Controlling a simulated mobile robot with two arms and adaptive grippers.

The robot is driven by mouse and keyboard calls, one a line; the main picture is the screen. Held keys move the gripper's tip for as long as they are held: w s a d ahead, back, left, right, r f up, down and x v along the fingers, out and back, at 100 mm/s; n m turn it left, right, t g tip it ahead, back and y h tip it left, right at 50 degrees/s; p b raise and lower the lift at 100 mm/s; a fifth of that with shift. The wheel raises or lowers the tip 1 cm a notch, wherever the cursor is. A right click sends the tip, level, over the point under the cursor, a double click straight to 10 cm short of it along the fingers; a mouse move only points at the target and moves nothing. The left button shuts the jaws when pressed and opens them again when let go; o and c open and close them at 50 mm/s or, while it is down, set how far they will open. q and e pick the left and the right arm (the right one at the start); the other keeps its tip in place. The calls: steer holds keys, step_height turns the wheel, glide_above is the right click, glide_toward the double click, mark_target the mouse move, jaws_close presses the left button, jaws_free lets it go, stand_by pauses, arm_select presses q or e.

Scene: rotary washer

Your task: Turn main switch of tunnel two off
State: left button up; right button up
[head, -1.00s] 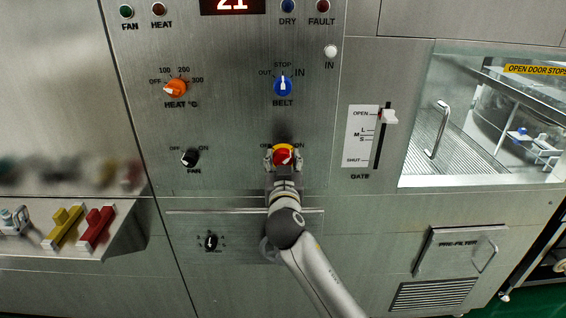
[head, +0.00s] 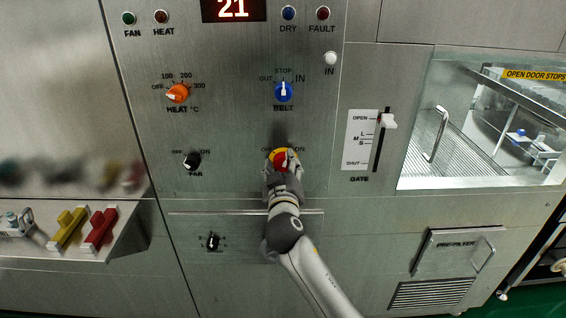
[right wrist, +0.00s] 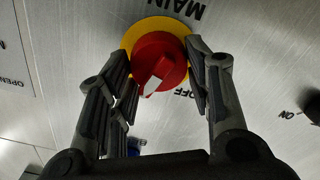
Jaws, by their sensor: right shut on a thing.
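The main switch (head: 278,157) is a red rotary knob with a white pointer on a yellow disc, low on the steel control panel in the head view. My right gripper (head: 282,169) is at the knob and covers part of it. In the right wrist view the red knob (right wrist: 158,60) sits between the two fingers of my right gripper (right wrist: 160,75), which is shut on it. The left gripper is not in view.
A black fan knob (head: 192,161), an orange heat knob (head: 177,93) and a blue belt knob (head: 283,91) are on the same panel. A gate slider (head: 388,121) is to the right. A small black knob (head: 212,242) sits below, beside my right arm.

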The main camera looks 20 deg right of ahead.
steer(key=n+p, duration=0.1)
steer(key=n, duration=0.2)
steer(key=shift+a+n+p, duration=0.1)
steer(key=shift+n+p, duration=0.25)
steer(key=shift+n, duration=0.05)
steer(key=n+p, duration=0.1)
steer(key=n, duration=0.2)
steer(key=shift+n+p, duration=0.3)
steer(key=shift+p, duration=0.1)
steer(key=n+p, duration=0.1)
steer(key=n, duration=0.1)
steer(key=n+p, duration=0.1)
steer(key=n, duration=0.1)
steer(key=shift+f+n, duration=0.2)
steer(key=shift+n, duration=0.1)
steer(key=shift+f, duration=0.1)
steer(key=o, duration=1)
steer(key=v, duration=1.2)
steer(key=shift+a, duration=0.1)
